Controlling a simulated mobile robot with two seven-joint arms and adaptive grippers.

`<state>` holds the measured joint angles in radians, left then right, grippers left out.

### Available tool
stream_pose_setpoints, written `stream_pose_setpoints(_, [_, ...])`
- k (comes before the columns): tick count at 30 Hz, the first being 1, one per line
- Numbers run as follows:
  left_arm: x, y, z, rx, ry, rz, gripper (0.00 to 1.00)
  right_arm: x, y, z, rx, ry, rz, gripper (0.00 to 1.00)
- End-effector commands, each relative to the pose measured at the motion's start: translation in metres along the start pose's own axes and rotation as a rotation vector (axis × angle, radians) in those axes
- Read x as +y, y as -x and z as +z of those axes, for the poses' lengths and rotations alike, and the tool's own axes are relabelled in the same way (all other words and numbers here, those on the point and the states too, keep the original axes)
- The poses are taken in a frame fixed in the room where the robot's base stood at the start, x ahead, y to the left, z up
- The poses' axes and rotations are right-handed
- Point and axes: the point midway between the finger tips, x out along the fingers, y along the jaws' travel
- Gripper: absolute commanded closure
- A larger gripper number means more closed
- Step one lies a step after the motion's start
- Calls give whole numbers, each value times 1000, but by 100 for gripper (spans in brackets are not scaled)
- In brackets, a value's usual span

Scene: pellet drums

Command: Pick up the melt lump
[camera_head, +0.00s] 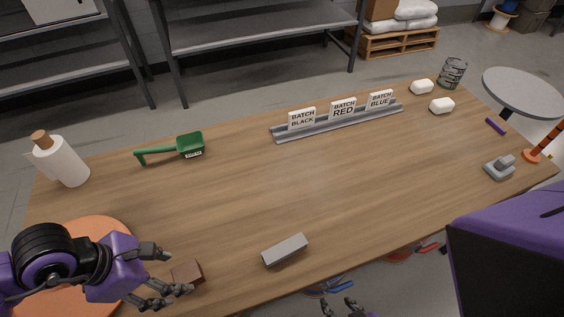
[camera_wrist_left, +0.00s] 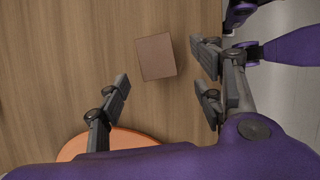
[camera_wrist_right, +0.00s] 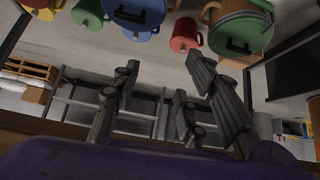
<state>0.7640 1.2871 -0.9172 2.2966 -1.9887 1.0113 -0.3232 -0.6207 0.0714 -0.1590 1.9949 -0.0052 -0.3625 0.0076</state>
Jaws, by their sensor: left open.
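A brown block (camera_head: 188,273), which looks like the melt lump, lies on the wooden table (camera_head: 230,215) near the front left. My left gripper (camera_head: 174,271) is open beside it, fingers pointing toward it. In the left wrist view the block (camera_wrist_left: 156,57) shows between and just ahead of the spread fingertips (camera_wrist_left: 165,80), with space on both sides; contact is not visible. My right gripper (camera_head: 345,306) is at the bottom edge, below the table's front edge. In the right wrist view its fingers (camera_wrist_right: 158,82) are apart with nothing between them.
An orange round mat (camera_head: 95,232) lies under my left arm. A grey block (camera_head: 285,250) is to the right of the brown one. Coloured drums (camera_wrist_right: 185,35) show in the right wrist view. The table's middle is clear.

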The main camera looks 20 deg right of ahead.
Motion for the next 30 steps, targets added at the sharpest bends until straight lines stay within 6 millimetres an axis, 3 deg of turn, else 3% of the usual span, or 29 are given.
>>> stream_pose_setpoints(12, [3,-53,10,-4,3,0,39,1,1,-2,-3,9,-3,60])
stream_pose_setpoints(20, [2,-56,10,-4,4,0,39,1,2,0,-7,9,-4,60])
stream_pose_setpoints(30, [2,-55,10,-4,4,0,82,1,2,0,-6,9,-4,60])
